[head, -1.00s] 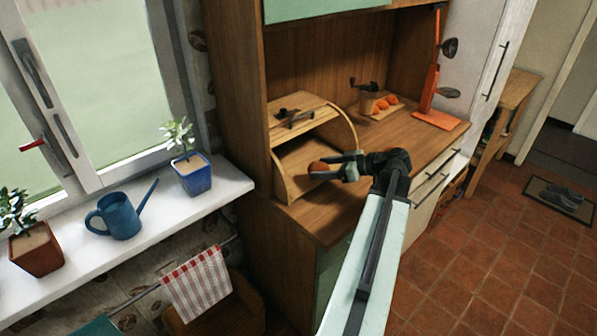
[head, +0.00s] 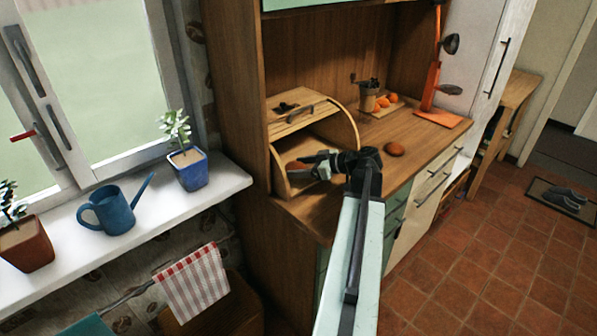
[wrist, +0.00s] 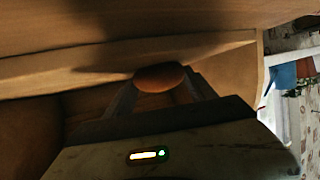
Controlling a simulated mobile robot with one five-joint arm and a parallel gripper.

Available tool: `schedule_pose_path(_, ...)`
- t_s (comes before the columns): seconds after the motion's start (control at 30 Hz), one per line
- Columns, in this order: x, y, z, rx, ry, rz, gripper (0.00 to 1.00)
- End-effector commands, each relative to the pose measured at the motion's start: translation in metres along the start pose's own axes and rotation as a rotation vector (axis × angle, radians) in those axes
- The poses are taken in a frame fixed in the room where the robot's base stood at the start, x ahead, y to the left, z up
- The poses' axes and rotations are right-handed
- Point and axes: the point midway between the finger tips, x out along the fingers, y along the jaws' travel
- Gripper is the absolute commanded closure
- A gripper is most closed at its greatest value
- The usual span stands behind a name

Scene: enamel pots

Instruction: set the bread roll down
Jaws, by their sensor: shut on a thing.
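My gripper (head: 309,167) reaches into the open front of the wooden bread box (head: 281,182) on the counter. It is shut on a brown bread roll, which shows in the wrist view (wrist: 160,77) between the two fingertips. In the head view the held roll (head: 295,166) is small and partly hidden by the gripper. The roll is inside or at the mouth of the box; I cannot tell whether it touches the box floor. A second brown roll (head: 394,149) lies on the counter (head: 414,146), right of my gripper.
The box's slatted lid (head: 303,119) is raised. An orange stand (head: 437,116) is at the right. A watering can (head: 110,212) and potted plants are on the windowsill.

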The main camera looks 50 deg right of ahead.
Motion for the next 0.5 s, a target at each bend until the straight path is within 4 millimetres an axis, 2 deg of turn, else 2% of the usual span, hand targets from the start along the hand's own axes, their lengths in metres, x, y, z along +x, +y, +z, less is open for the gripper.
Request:
schedule_pose_path(0.13,0.0013,-0.0002,0.0027,0.000,0.000,0.000,0.75)
schedule_pose_path(0.17,0.0013,-0.0002,0.0026,0.000,0.000,0.000,0.33)
schedule_pose_path(0.23,0.0009,-0.0003,0.0013,0.000,0.000,-0.001,0.14)
schedule_pose_path(0.5,0.0011,-0.0004,0.0011,-0.001,0.000,-0.001,0.14)
